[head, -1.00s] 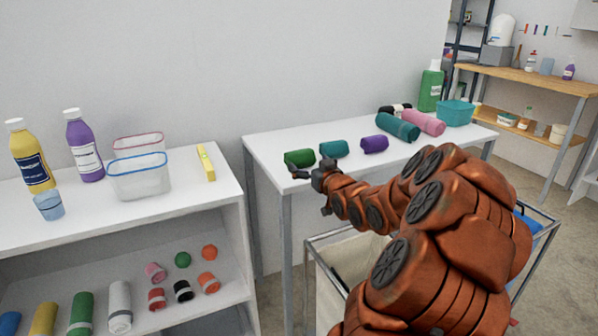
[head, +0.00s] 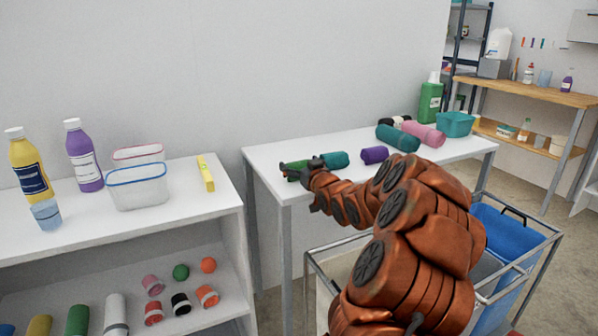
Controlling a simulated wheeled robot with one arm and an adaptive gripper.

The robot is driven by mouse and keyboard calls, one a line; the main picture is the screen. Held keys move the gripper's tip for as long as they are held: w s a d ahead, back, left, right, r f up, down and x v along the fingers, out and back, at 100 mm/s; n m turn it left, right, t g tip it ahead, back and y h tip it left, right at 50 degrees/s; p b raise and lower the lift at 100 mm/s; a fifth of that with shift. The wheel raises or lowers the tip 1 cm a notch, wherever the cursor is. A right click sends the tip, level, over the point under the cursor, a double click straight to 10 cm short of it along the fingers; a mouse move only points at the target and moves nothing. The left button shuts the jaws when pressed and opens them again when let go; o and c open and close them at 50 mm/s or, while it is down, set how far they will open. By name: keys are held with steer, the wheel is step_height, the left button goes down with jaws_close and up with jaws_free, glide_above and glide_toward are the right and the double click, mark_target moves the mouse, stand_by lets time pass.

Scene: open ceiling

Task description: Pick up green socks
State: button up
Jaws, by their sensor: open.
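The green socks (head: 294,177), a dark green roll, lie near the left front edge of the white table (head: 265,157) in the head view. My gripper (head: 297,167) is open over them and hides much of the roll. I cannot tell whether the fingers touch it. A teal roll (head: 334,160) lies just right of the gripper, and a purple roll (head: 374,155) lies further right.
Larger teal (head: 398,138) and pink (head: 424,133) rolls, a green bottle (head: 430,101) and a teal basket (head: 455,124) stand at the table's right. A white shelf (head: 110,215) stands left, with a gap before the table. A cart (head: 318,262) stands in front.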

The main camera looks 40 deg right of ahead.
steer(key=shift+w, duration=0.25)
steer(key=shift+c, duration=0.2)
steer(key=c, duration=0.8)
